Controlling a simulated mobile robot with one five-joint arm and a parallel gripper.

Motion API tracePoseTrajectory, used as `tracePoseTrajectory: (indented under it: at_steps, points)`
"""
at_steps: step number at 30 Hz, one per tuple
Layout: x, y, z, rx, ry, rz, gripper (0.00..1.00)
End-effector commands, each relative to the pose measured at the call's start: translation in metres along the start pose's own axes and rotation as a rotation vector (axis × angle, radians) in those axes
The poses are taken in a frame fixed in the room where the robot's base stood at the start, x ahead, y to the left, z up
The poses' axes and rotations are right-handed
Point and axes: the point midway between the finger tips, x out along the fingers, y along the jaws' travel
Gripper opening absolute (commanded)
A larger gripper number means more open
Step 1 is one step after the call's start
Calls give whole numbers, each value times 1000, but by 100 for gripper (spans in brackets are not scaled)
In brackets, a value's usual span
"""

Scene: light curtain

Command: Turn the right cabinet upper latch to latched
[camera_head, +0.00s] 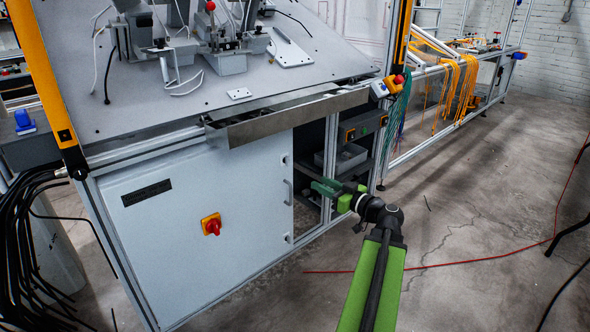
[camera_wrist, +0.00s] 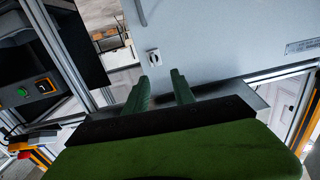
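The right cabinet is grey, with its door (camera_head: 190,235) closed and a vertical handle (camera_head: 287,193) near its right edge. The upper latch (camera_head: 284,160) is a small light fitting above the handle. In the wrist view the same latch (camera_wrist: 153,56) shows as a pale plate with a dark knob; its turn position is too small to tell. My gripper (camera_head: 323,187) is in front of the open bay just right of the door edge. In the wrist view my gripper (camera_wrist: 159,75) is open and empty, its green fingertips short of the latch, which appears between their lines, nearer the left finger.
A metal tray (camera_head: 290,116) juts out above the door. A red and yellow rotary switch (camera_head: 211,225) sits on the door. A control box (camera_head: 363,127) with a green button hangs right of the cabinet. The floor (camera_head: 460,220) at right is mostly clear, crossed by a red cable.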

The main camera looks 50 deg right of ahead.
Motion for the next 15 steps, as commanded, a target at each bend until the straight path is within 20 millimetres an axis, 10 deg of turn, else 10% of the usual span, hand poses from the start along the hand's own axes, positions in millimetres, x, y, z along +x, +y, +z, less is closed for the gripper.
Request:
tracePoseTrajectory:
  at_steps: [8,15]
  points:
    - [-6,14,-6,-22,32,31,31]
    - [45,16,-8,-20,30,27,31]
